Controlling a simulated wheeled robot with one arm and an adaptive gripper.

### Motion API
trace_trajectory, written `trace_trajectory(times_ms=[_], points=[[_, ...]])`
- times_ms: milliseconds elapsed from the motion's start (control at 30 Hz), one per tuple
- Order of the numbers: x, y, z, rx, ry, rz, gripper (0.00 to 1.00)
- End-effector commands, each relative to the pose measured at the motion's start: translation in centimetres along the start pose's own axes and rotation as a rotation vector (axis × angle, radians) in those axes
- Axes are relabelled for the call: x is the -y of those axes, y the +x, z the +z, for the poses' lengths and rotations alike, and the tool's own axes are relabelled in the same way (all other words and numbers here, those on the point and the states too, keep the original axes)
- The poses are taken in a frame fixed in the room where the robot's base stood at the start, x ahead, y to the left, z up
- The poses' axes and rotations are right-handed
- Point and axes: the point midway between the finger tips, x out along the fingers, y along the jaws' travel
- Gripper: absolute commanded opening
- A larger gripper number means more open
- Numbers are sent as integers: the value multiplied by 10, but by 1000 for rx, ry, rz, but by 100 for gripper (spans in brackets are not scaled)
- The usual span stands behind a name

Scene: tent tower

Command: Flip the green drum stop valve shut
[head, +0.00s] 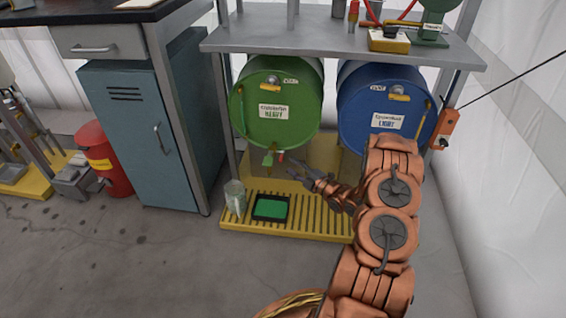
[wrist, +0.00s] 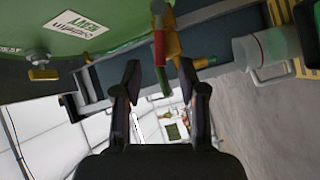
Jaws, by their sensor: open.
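The green drum (head: 272,92) lies on its side under the grey shelf, its round labelled face toward me. In the wrist view the red-tipped lever (wrist: 158,50) stands beside the yellow spout, above and between my fingertips. My gripper (head: 296,170) is open and empty, just right of the valve in the head view. In the wrist view my gripper's fingers (wrist: 161,76) are apart on either side of the lever's line. I cannot tell whether they touch it.
A blue drum (head: 382,108) lies to the right. Below are a yellow slatted platform (head: 310,225), a black tray with a green inside (head: 270,208) and a clear jar (head: 235,198). A blue-grey cabinet (head: 143,135) and a red can (head: 104,160) stand left. The front floor is clear.

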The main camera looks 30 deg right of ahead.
Motion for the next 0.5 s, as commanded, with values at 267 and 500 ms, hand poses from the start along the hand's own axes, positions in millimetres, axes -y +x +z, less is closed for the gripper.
trace_trajectory(times_ms=[267, 500], points=[[3, 37, -1, -3, 0, -1, 41], [1, 56, -1, -2, 0, -1, 41]])
